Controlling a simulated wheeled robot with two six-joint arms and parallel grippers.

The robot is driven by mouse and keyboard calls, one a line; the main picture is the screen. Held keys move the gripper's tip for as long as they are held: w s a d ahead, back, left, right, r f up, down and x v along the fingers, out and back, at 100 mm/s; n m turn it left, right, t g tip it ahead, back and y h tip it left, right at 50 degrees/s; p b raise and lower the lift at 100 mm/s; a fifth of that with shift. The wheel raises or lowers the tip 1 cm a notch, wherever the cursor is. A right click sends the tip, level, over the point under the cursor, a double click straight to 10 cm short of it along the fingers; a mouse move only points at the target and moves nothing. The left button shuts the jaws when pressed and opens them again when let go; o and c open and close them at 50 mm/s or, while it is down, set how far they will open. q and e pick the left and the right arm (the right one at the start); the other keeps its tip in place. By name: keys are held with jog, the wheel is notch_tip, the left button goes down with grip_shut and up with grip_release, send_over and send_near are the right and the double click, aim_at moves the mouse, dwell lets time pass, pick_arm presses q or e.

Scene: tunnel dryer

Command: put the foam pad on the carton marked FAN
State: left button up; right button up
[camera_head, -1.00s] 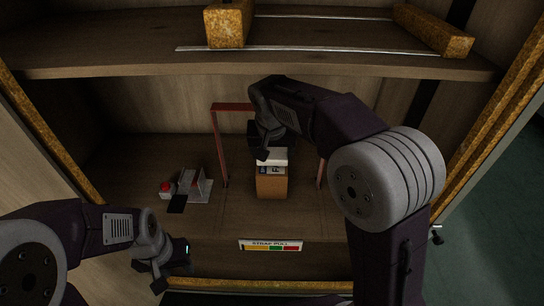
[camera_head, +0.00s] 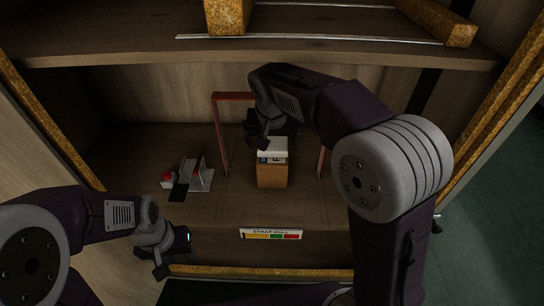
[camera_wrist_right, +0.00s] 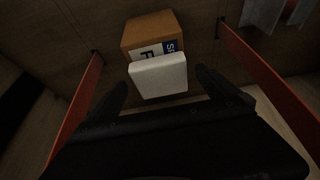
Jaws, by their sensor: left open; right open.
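The white foam pad (camera_head: 272,146) lies at the top of the brown carton (camera_head: 272,175). In the right wrist view the pad (camera_wrist_right: 158,76) covers part of the carton's (camera_wrist_right: 152,28) label, and a large "F" still shows. The pad sits off toward one edge of the carton's top; I cannot tell how firmly it rests there. My right gripper (camera_wrist_right: 162,84) is open, with one finger on each side of the pad's near end and gaps visible. In the head view the right gripper (camera_head: 266,138) is over the pad. My left gripper (camera_head: 174,256) is open and empty near the shelf's front edge.
A red frame (camera_head: 219,135) stands around the carton, with posts on both sides. Left of it is a grey device (camera_head: 196,180) with a red button. A "STRAP PULL" label (camera_head: 270,235) is on the shelf front. An upper shelf (camera_head: 150,55) hangs above.

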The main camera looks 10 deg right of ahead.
jog(key=shift+s+a+f+b, duration=0.15)
jog(key=shift+s+b, duration=0.25)
jog(key=shift+s, duration=0.2)
jog(key=shift+s+a+b, duration=0.1)
jog(key=shift+s+b, duration=0.25)
jog(key=shift+s, duration=0.2)
jog(key=s+a+b, duration=0.1)
jog(key=s+b, duration=0.1)
jog(key=s, duration=0.7)
jog(key=shift+s+a+r, duration=0.2)
jog(key=shift+s+a, duration=0.05)
jog(key=shift+a, duration=0.15)
